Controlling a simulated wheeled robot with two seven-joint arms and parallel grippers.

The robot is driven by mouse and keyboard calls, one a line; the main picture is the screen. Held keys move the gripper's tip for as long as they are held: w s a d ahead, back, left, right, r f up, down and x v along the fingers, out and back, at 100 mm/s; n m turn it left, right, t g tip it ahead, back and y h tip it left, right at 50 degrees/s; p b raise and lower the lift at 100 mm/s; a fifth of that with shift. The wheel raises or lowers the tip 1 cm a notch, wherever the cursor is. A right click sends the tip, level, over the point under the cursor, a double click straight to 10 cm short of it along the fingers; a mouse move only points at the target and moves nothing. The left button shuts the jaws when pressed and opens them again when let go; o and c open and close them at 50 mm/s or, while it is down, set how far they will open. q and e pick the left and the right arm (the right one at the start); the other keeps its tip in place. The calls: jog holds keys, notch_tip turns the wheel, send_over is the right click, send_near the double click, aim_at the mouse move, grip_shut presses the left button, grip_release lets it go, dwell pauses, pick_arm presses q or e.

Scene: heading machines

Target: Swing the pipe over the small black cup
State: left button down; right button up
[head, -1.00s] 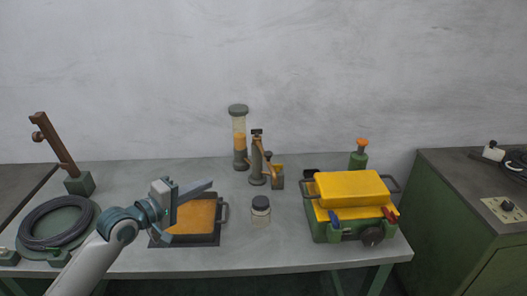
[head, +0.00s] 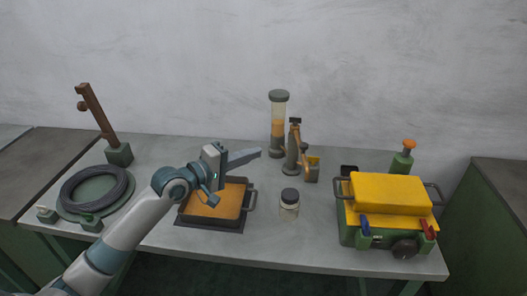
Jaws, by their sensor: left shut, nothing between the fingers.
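An upright dispenser with a clear tube of orange content (head: 279,125) stands at the back of the table. Beside it is a grey post with a thin tan pipe (head: 299,145) and a small yellow-and-grey block at its right. A small black cup-like thing (head: 348,170) shows behind the left end of the yellow-topped green box, partly hidden. My left gripper (head: 256,154) is shut and empty, above the back of the orange tray. In the picture its tip lies left of the pipe, apart from it. My right gripper is out of view.
The orange tray (head: 246,211) and a black-lidded jar (head: 289,203) stand mid-table. The yellow-topped green box (head: 390,192) and a green bottle (head: 402,158) are right. A coiled black hose (head: 95,190) and a brown lever (head: 96,110) are left.

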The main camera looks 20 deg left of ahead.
aim_at(300, 147)
pick_arm(q)
jog(key=s+d+p+x, duration=0.1)
jog(key=p+x, duration=0.4)
jog(key=x, duration=0.7)
jog(key=shift+s+d, duration=0.15)
jog(key=shift+d, duration=0.6)
jog(key=shift+d+f, duration=0.1)
